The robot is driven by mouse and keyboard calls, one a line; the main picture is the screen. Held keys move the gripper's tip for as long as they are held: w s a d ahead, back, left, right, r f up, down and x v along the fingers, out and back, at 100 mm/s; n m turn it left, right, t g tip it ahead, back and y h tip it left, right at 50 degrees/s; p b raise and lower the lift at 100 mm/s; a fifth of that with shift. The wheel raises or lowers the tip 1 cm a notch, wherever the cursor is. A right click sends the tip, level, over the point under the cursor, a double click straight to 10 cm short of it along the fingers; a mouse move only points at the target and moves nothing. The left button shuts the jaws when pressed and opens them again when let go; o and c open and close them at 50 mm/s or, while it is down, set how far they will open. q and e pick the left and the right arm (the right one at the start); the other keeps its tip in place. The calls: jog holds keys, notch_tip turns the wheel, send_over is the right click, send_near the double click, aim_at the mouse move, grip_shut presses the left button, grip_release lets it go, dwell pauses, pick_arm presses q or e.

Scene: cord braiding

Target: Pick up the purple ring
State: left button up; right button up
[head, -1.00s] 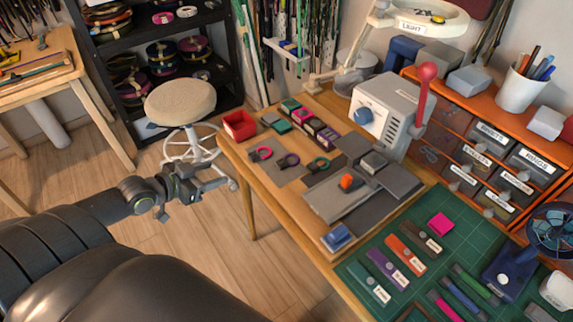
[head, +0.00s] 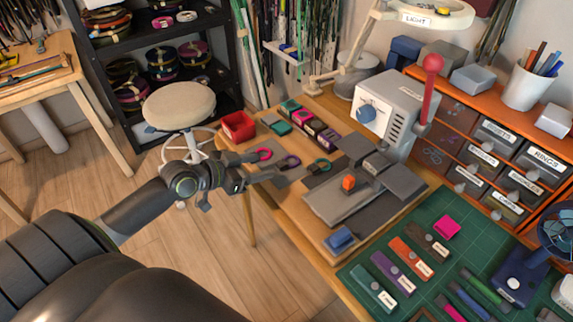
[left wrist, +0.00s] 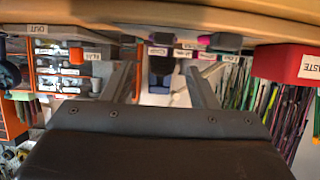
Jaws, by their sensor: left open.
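My left gripper (head: 267,166) is open and empty at the table's left edge. Its fingers point right, towards the purple ring, and the ring appears just beyond the fingertips. In the left wrist view both fingers (left wrist: 162,82) stand apart with nothing between them, and the table edge crosses the top. I cannot make out the purple ring there. My right gripper is not in view.
A red bin (head: 238,126) stands at the table's left corner, also seen in the left wrist view (left wrist: 290,62). Small coloured blocks (head: 308,118) line up behind the rings. A grey machine with a red-knobbed lever (head: 390,110) stands farther right. A round stool (head: 178,105) is beyond my arm.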

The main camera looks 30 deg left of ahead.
aim_at(282, 162)
pick_arm(q)
jog(key=shift+x, duration=1.05)
jog(key=shift+w+f, duration=0.15)
jog(key=shift+w, duration=0.15)
jog(key=x, duration=0.4)
jog(key=shift+w+a+f, duration=0.1)
jog(key=shift+f, duration=0.3)
jog(key=shift+w+f, duration=0.15)
jog(key=shift+w, duration=0.15)
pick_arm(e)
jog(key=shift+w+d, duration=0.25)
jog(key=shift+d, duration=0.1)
pick_arm(q)
jog(key=c, duration=1)
jog(key=shift+c, duration=0.2)
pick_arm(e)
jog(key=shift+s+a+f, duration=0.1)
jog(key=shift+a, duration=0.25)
